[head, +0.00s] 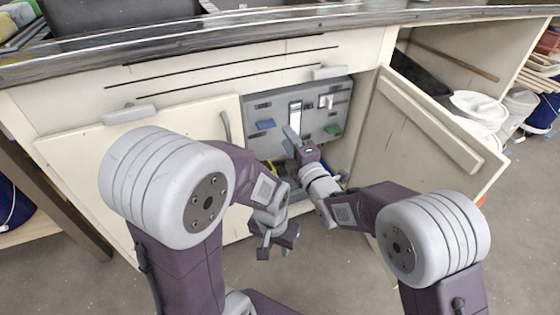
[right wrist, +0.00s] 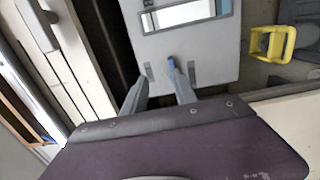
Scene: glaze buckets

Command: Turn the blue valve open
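A grey panel (head: 309,112) stands inside the open cabinet under the counter. My right gripper (head: 292,136) is in front of the panel, low and right of the blue handle. In the right wrist view its fingers (right wrist: 159,67) are apart, with the pale panel surface between them.
The right cabinet door (head: 425,135) stands open beside my right arm. The left door (head: 85,150) is shut. A yellow handle (right wrist: 272,43) is right of the panel in the right wrist view. White buckets (head: 478,108) stand at the far right. Floor in front is clear.

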